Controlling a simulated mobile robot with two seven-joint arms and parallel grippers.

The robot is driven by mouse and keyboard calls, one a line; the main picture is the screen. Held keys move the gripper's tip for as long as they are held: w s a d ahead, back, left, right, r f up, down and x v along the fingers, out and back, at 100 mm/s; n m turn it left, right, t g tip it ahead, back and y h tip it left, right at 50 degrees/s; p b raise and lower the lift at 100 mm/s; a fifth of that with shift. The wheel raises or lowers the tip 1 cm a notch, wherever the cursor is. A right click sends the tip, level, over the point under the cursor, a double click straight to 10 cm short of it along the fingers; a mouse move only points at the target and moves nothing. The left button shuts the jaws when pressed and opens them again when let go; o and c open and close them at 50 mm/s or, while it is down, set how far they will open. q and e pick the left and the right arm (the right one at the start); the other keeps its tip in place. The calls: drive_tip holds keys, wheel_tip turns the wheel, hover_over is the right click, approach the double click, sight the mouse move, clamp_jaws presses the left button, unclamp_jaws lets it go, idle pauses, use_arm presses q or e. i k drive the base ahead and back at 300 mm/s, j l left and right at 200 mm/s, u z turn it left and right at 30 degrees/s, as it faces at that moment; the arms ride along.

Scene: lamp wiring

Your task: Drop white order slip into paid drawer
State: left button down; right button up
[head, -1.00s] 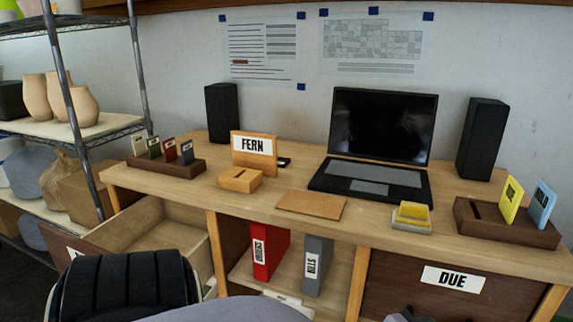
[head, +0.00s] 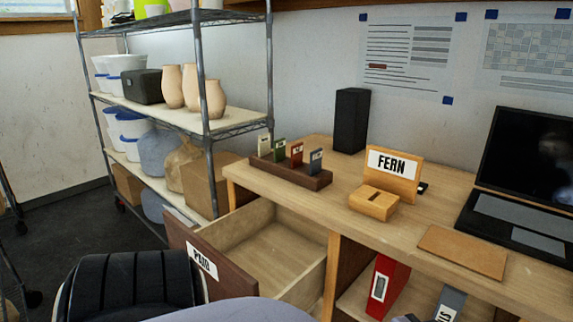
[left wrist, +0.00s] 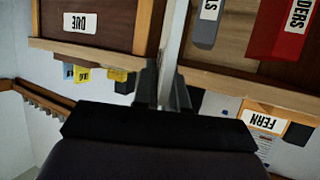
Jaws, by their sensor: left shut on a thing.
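The paid drawer (head: 190,252), with a brown front and a white PAID label, is pulled open at the desk's left end. Its pale wooden inside looks empty. In the left wrist view my left gripper (left wrist: 164,92) is shut on a thin whitish strip, which looks like the white order slip (left wrist: 174,42) seen nearly edge-on; its writing cannot be read. The slip is apart from the drawer, in front of the desk near the binders. In the head view my left arm shows at the bottom left, but its jaws do not. My right gripper is not clearly visible.
A wire shelf (head: 207,130) with pots and boxes stands left of the drawer. On the desk are a card holder (head: 290,175), a FERN sign (head: 392,165), a slotted wooden box (head: 374,203) and a laptop (head: 515,210). A red binder (head: 388,287) stands below. Space above the drawer is clear.

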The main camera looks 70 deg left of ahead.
sight(263, 272)
drive_tip(key=j+u, duration=0.45)
drive_tip(key=i+j+u, duration=0.15)
drive_tip(key=u, duration=0.3)
drive_tip(key=i+j+u, duration=0.15)
drive_tip(key=j+u, duration=0.15)
drive_tip(key=u, duration=0.15)
